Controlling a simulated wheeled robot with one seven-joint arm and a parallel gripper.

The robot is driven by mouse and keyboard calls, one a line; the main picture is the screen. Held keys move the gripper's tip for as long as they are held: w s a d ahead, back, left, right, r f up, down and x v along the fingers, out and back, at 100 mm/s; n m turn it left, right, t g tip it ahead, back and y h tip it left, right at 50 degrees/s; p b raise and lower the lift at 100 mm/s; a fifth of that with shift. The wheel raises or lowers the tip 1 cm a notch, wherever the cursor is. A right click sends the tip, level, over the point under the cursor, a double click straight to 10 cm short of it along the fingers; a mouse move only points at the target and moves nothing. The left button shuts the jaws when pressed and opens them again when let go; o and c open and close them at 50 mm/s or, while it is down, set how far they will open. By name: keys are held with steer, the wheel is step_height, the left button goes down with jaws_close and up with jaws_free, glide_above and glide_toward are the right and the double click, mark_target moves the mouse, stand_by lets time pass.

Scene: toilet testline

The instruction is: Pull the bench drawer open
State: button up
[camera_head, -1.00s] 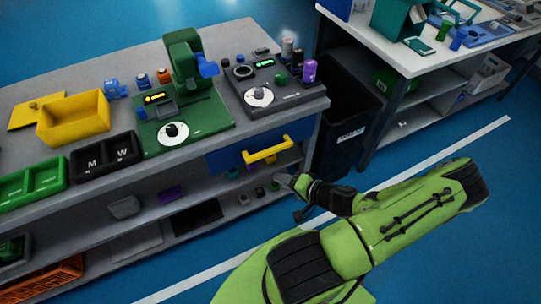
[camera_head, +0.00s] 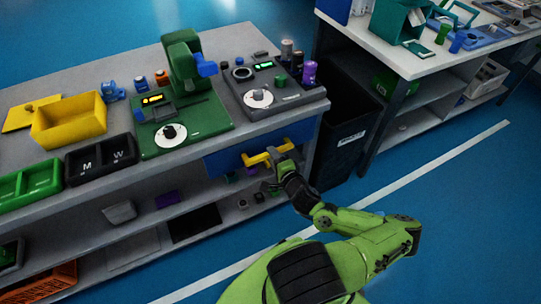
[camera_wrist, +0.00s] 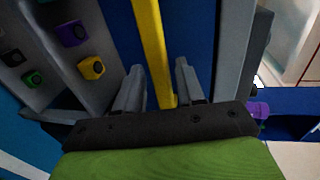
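The bench drawer has a blue front (camera_head: 225,160) under the worktop, with a yellow bar handle (camera_head: 258,158) on it. The drawer front looks flush with the bench. My gripper (camera_head: 279,156) is at the right part of the handle. In the wrist view, the yellow handle (camera_wrist: 150,45) runs between the two grey fingers of my gripper (camera_wrist: 160,85), against the blue drawer front (camera_wrist: 195,30). The fingers are apart, with gaps between them and the handle. Part of the handle's right end is hidden by my gripper in the head view.
A green test stand (camera_head: 185,125) and a dark grey device (camera_head: 270,92) stand on the bench above the drawer. A black bin (camera_head: 348,135) stands close to the right of my gripper. A shelf with small parts (camera_head: 235,205) lies below. The floor in front is clear.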

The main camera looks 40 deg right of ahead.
steer(key=shift+x, duration=1.2)
jaws_close()
steer(key=shift+s, duration=0.2)
